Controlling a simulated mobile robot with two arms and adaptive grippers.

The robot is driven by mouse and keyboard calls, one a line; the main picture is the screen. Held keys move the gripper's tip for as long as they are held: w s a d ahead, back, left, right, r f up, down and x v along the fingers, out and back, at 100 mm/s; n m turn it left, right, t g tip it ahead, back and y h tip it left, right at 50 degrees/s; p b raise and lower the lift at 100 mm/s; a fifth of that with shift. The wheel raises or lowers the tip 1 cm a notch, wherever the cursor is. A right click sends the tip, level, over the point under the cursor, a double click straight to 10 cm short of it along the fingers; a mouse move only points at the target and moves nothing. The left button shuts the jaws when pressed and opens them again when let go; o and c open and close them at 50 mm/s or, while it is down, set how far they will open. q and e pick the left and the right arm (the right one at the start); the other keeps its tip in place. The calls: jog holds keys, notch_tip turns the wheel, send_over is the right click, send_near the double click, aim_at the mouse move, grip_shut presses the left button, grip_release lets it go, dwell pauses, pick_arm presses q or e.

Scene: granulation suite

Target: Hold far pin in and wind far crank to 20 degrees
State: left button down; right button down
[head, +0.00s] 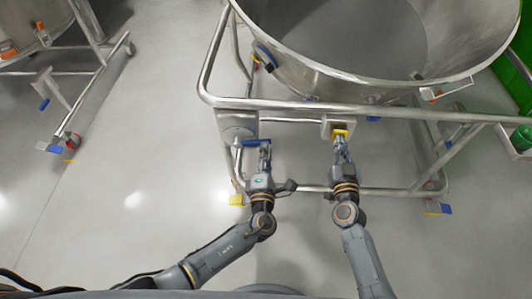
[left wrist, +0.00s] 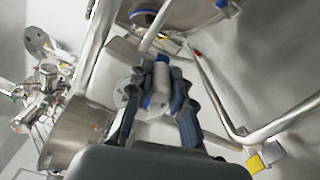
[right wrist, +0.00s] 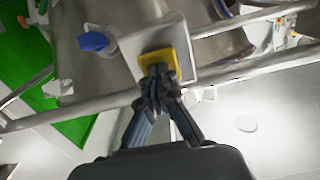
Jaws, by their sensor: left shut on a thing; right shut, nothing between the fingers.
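A crank with a blue arm (head: 250,143) sits on a round steel housing (head: 236,122) at the left of the trolley's front rail. My left gripper (head: 265,148) is shut on the crank's handle; in the left wrist view the grey handle (left wrist: 161,76) with a blue end stands between the fingers (left wrist: 158,95). A yellow pin (head: 341,133) is on a steel bracket (head: 328,126) to the right. My right gripper (head: 342,146) is shut and empty, its tips at the yellow pin. In the right wrist view the fingertips (right wrist: 158,78) appear to touch the yellow pin (right wrist: 157,56) and hide part of it.
A large steel bowl (head: 350,75) rests in the tubular trolley frame (head: 210,65) above both grippers. A lower rail (head: 390,192) passes near my right forearm. Another trolley (head: 95,55) stands at the far left, a green bin (head: 522,138) at the right.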

dwell(0.4)
pick_arm(q)
jog(key=shift+w+a, duration=0.1)
pick_arm(e)
jog(key=s, duration=0.8)
dwell(0.4)
pick_arm(q)
jog(key=c, duration=1)
grip_release()
pick_arm(e)
jog(key=shift+w, duration=0.1)
pick_arm(q)
jog(key=s, duration=1)
